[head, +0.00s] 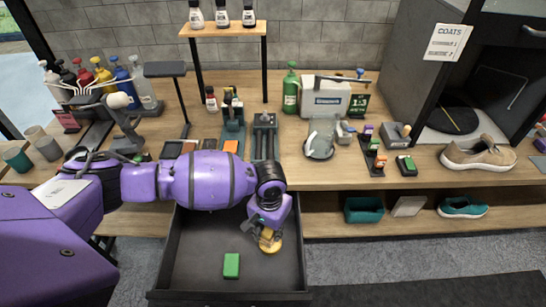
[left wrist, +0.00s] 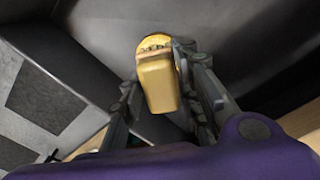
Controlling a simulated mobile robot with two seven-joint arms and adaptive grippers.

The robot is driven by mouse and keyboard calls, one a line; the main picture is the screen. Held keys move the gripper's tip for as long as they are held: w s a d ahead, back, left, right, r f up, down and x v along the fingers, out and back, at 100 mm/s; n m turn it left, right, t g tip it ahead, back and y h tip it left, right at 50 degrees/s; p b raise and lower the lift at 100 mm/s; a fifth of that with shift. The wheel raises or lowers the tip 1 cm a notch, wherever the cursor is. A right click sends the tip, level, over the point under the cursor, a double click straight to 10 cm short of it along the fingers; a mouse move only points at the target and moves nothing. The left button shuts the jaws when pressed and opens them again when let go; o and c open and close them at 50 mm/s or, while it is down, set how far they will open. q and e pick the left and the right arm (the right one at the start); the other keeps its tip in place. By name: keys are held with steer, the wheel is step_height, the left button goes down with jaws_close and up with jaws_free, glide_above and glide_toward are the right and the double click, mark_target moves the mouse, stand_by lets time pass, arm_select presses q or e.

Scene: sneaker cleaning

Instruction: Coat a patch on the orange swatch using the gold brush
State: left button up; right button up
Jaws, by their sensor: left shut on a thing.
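My left gripper (head: 267,225) is shut on the gold brush (head: 269,243) and hangs over the open dark drawer (head: 192,250). In the left wrist view the gold brush (left wrist: 158,82) sits between the two fingers, with a rounded yellow end beyond its block-shaped body. The orange swatch (head: 231,146) appears as a small orange square on the bench, just behind my left arm and well away from the brush. My right gripper is not in view.
A green block (head: 231,265) lies in the drawer. Coloured bottles (head: 103,78) stand at the bench's left. A tan sneaker (head: 478,155) stands at the right, and a teal shoe (head: 462,208) is on the lower shelf. A green bottle (head: 291,92) stands at the back.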

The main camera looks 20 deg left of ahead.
arm_select(q)
steer(key=shift+w+r, duration=0.1)
steer(key=shift+r, duration=0.65)
steer(key=shift+r+p, duration=0.4)
steer(key=shift+r, duration=0.7)
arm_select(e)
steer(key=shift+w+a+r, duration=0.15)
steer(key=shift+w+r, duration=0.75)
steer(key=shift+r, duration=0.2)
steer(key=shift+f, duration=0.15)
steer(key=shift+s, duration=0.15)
